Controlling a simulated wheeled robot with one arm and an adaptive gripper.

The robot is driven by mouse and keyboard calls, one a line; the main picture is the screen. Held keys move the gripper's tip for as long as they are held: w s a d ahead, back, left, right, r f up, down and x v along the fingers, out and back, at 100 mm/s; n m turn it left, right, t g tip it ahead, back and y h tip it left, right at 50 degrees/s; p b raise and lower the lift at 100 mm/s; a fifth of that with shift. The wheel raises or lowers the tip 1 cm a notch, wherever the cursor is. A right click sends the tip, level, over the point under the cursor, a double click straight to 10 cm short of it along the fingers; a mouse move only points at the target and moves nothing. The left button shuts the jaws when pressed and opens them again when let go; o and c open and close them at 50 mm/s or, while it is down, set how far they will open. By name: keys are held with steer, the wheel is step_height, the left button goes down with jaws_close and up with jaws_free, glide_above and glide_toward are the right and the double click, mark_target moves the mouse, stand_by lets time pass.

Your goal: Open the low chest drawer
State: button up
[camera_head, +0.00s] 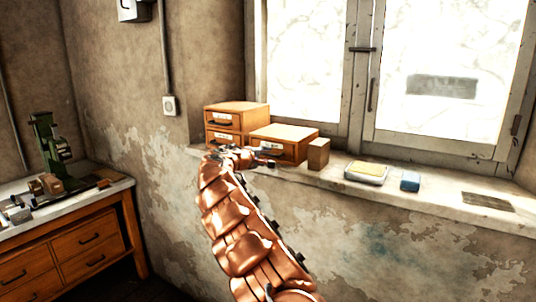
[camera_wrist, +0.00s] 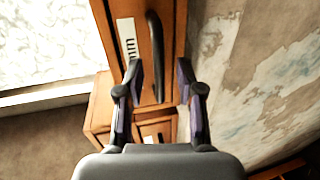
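The low chest (camera_head: 284,133) is an orange-brown wooden box on the window sill, with its drawer front facing the room. My gripper (camera_head: 243,153) is in front of its left part and hides some of the front. In the wrist view the low chest drawer (camera_wrist: 172,25) fills the upper middle, with a white label and a dark bar handle (camera_wrist: 156,50). My gripper (camera_wrist: 158,78) is open there, one finger on each side of the handle's lower end in the picture. I cannot tell whether the fingers touch the handle. The drawer looks shut.
A taller two-drawer chest (camera_head: 237,106) stands left of the low chest. A brown block (camera_head: 318,154), a tray with a yellow top (camera_head: 366,172) and a blue box (camera_head: 410,181) stand to the right on the sill. A workbench (camera_head: 68,245) with a green press (camera_head: 46,145) is at left.

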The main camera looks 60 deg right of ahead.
steer(key=shift+w+d, duration=0.15)
steer(key=shift+d, duration=0.4)
steer(key=shift+d+f+p, duration=0.2)
steer(key=shift+d+p, duration=0.15)
steer(key=shift+d, duration=0.3)
jaws_close()
